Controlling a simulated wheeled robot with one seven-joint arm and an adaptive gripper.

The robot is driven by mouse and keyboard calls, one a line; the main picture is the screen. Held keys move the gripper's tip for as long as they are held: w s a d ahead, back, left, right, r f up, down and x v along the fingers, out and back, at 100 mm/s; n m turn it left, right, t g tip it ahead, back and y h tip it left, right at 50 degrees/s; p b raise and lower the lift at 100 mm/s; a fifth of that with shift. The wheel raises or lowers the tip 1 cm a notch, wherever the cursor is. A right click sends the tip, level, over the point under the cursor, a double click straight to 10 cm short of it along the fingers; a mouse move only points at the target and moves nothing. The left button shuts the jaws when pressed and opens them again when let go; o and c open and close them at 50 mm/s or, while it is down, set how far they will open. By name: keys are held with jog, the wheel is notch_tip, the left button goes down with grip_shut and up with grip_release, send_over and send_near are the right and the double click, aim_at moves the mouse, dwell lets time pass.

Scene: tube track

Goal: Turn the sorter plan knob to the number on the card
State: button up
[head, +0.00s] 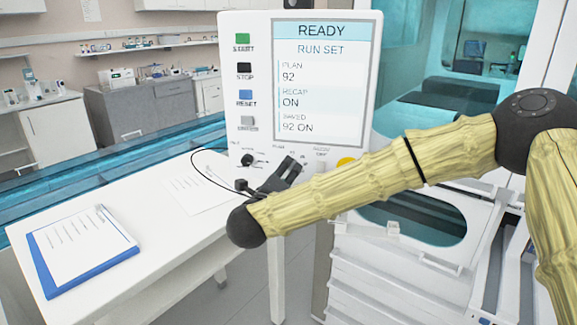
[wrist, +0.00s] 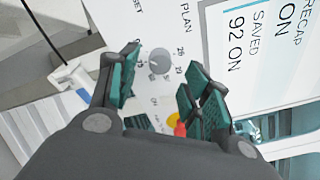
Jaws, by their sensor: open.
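The plan knob (wrist: 160,61) is a round grey dial on the white panel, under the word PLAN, with numbers around it in the wrist view. My gripper (wrist: 160,80) is open, its green-padded fingers apart on either side of the knob in that view; I see no contact. In the head view my gripper (head: 284,172) is in front of the panel's lower part and hides the plan knob. The screen (head: 320,85) reads READY, RUN SET, PLAN 92, RECAP ON, SAVED 92 ON. I cannot identify the card or read its number.
A white table (head: 150,195) holds a blue clipboard (head: 45,268) with paper and a loose sheet (head: 190,187), text too small to read. Coloured buttons (head: 243,68) line the panel's left side. A dark knob (head: 247,160) and a yellow button (head: 346,162) flank my gripper.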

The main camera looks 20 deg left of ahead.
aim_at(290, 167)
jog(key=shift+w+p, duration=0.3)
jog(key=shift+w, duration=1.4)
jog(key=c, duration=1)
